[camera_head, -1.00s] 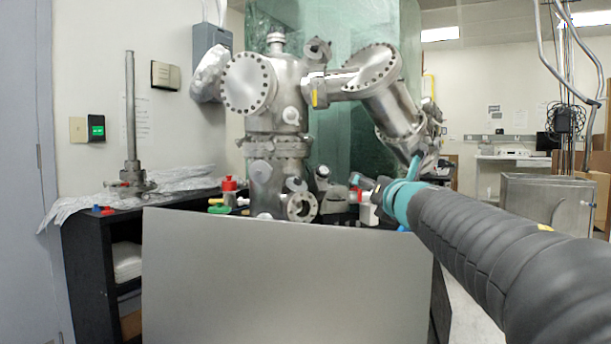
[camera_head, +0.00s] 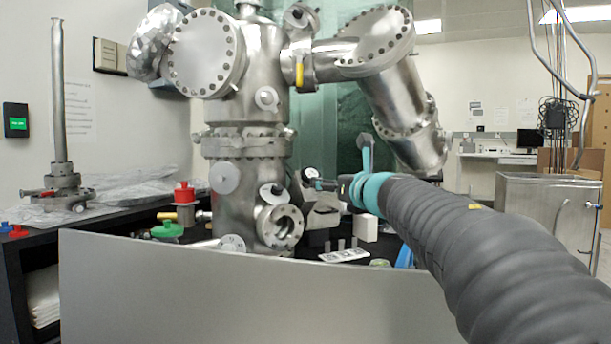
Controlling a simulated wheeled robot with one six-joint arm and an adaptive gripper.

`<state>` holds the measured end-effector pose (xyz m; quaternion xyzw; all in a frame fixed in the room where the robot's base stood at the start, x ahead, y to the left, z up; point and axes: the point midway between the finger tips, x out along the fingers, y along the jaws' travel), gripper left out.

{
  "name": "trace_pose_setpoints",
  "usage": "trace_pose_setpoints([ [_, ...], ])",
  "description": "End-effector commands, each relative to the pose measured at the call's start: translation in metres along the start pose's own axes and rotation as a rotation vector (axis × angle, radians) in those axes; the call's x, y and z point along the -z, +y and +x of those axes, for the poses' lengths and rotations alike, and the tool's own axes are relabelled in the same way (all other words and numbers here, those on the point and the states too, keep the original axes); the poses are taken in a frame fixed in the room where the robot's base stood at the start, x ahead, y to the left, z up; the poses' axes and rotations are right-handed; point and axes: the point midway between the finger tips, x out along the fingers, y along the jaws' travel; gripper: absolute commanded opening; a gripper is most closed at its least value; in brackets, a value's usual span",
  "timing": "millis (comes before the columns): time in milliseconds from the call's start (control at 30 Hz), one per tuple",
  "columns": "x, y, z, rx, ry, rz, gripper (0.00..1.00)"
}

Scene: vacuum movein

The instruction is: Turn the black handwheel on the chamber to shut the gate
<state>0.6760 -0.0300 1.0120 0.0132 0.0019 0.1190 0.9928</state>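The chamber (camera_head: 245,135) is a tall steel vessel with bolted flanges, left of centre. I cannot clearly make out a black handwheel on it. A dark grey round part (camera_head: 299,17) sits atop the valve body at the chamber's upper right. A small dark dial with a white face (camera_head: 309,174) is near my gripper, right of the chamber.
A grey panel (camera_head: 200,295) stands in front of the black bench. A green knob (camera_head: 167,230) and a red-capped part (camera_head: 184,192) are left of the chamber. A slanted steel tube (camera_head: 400,100) hangs above my arm. A metal cabinet (camera_head: 545,212) stands right.

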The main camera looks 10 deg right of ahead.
Motion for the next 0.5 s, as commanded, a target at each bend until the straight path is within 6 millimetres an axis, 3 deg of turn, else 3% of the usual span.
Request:
trace_pose_setpoints([
  [167, 0.0, 0.0, 0.017, 0.0, 0.001, 0.001, 0.8],
  [500, 0.0, 0.0, 0.078, -0.001, 0.002, 0.002, 0.8],
])
